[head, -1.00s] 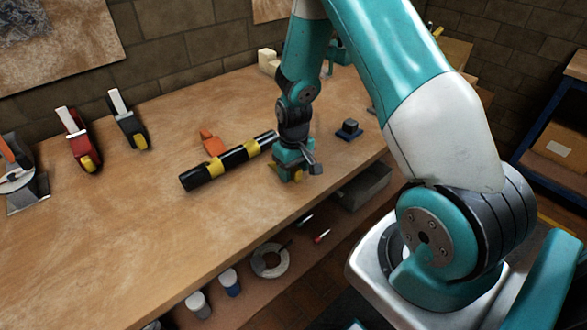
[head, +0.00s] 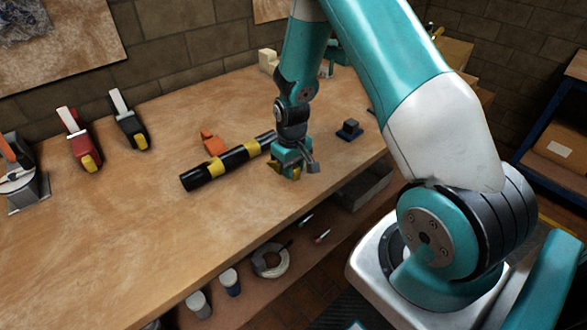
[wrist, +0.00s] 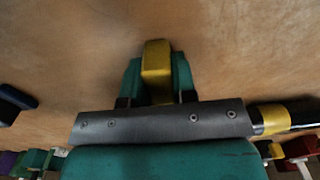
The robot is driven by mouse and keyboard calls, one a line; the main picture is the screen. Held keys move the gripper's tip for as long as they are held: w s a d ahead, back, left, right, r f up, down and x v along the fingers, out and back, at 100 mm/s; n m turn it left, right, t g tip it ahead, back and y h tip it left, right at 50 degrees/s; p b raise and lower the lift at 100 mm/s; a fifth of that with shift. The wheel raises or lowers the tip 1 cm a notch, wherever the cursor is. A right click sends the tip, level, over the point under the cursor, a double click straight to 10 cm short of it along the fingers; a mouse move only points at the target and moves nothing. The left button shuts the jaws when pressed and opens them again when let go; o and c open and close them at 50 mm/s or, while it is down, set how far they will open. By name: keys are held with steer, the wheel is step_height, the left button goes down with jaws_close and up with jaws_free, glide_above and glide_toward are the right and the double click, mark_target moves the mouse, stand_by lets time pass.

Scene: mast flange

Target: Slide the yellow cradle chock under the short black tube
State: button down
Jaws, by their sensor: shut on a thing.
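The black tube (head: 198,178) with yellow bands lies slanted on the wooden bench, left of my gripper. Part of it, with a yellow band, also shows at the right edge of the wrist view (wrist: 300,110). My gripper (head: 286,172) is low over the bench by the tube's right end and partly hides that end. In the wrist view my gripper (wrist: 156,82) is shut on the yellow cradle chock (wrist: 157,60), which sits between its teal fingers. In the head view only a little yellow shows at the fingers. The chock is beside the tube, apart from it in the wrist view.
An orange object (head: 212,143) stands just behind the tube. A small dark block on a blue base (head: 349,130) is to the right of my gripper. Red (head: 80,142) and black (head: 128,121) clamp-like tools stand at the back left. The bench's front left is clear.

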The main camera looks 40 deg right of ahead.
steer(key=shift+w, duration=2.15)
steer(key=shift+w, duration=0.1)
steer(key=c, duration=0.8)
jaws_free()
steer(key=shift+c, duration=0.2)
step_height(320, 180, up, 18)
steer(key=b, duration=0.1)
steer(key=shift+f, duration=0.25)
